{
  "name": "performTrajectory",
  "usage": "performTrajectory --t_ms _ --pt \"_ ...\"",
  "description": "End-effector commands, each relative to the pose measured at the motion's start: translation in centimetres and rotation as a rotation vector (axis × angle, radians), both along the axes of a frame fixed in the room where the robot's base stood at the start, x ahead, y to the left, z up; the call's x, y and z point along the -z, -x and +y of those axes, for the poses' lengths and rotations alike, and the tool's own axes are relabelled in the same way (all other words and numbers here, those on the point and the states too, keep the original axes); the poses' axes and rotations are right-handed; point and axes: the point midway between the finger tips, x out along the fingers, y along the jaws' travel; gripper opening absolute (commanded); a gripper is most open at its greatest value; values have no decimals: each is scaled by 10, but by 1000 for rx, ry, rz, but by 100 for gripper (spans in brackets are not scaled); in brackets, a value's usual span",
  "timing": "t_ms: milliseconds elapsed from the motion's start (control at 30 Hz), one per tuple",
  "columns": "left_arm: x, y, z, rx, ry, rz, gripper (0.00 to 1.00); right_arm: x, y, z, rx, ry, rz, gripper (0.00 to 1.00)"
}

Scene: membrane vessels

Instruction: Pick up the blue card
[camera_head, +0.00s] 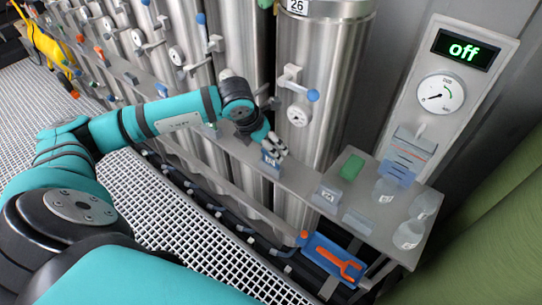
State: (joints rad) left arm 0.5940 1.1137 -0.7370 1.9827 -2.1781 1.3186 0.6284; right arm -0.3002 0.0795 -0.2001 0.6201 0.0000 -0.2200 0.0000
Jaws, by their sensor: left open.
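A small blue card-like piece with a pale marking (270,161) stands on the grey metal shelf, at its left part. My left gripper (277,147) is open, just above and beside this piece; I cannot tell whether the fingers touch it. Another flat blue piece (399,172) shows at the right, at the foot of the gauge panel. I cannot tell for sure which of the two is the blue card. My right gripper is not in view.
The shelf (300,183) also bears a green block (352,167), a grey labelled holder (327,196) and clear bottles (409,234). Steel vessels (325,80) stand close behind. A gauge panel (462,55) reads "off". A blue board with an orange wrench (335,262) is below.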

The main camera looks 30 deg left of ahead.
Motion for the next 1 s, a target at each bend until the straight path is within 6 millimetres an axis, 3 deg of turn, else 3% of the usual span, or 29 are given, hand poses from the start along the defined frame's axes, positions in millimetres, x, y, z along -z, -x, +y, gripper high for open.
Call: performTrajectory --t_ms 333,600,867,1000 --pt "26 -12 -2 0 2 2 88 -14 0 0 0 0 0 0" --pt "61 -26 -4 0 2 1 88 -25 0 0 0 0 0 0" --pt "65 -27 -3 0 1 0 88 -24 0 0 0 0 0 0" --pt "65 -27 -3 0 1 0 71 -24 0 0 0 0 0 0"
